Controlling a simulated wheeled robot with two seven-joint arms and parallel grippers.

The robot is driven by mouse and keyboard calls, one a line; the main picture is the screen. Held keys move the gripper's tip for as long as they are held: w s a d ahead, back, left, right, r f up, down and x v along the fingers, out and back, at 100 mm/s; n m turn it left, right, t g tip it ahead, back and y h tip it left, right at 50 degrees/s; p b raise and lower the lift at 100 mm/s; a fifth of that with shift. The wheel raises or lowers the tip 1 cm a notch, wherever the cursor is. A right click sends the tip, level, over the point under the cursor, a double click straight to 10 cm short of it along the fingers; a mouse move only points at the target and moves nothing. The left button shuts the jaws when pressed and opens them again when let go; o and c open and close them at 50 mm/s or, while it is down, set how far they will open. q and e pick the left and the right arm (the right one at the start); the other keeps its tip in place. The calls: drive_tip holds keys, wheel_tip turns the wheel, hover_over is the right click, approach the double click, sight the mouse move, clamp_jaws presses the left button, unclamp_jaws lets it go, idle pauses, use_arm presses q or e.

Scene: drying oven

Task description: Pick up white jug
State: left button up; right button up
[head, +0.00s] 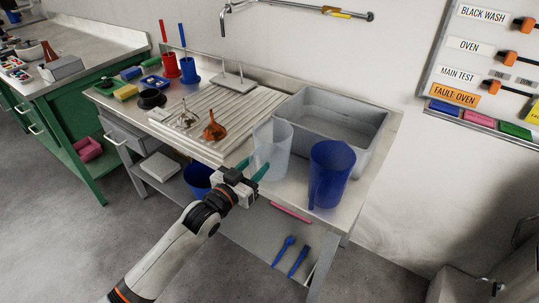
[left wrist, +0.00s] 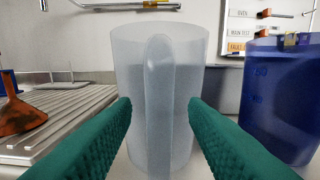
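The white jug (head: 272,148) is translucent and stands upright on the metal counter, in front of the grey basin. In the left wrist view the white jug (left wrist: 158,85) fills the middle, with its handle facing me. My left gripper (head: 252,170) is at the jug's near side. In the left wrist view its green fingers (left wrist: 160,115) are apart, one on each side of the handle. I cannot tell whether they touch the jug. My right gripper is not in view.
A blue jug (head: 330,172) stands close on the right. A grey basin (head: 358,116) is behind. An orange funnel (head: 214,130) sits on the ribbed drainboard (head: 225,105) to the left. A blue bucket (head: 197,180) is on the shelf below.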

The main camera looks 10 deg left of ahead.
use_arm(q)
clamp_jaws()
drive_tip(key=shift+r, duration=0.1)
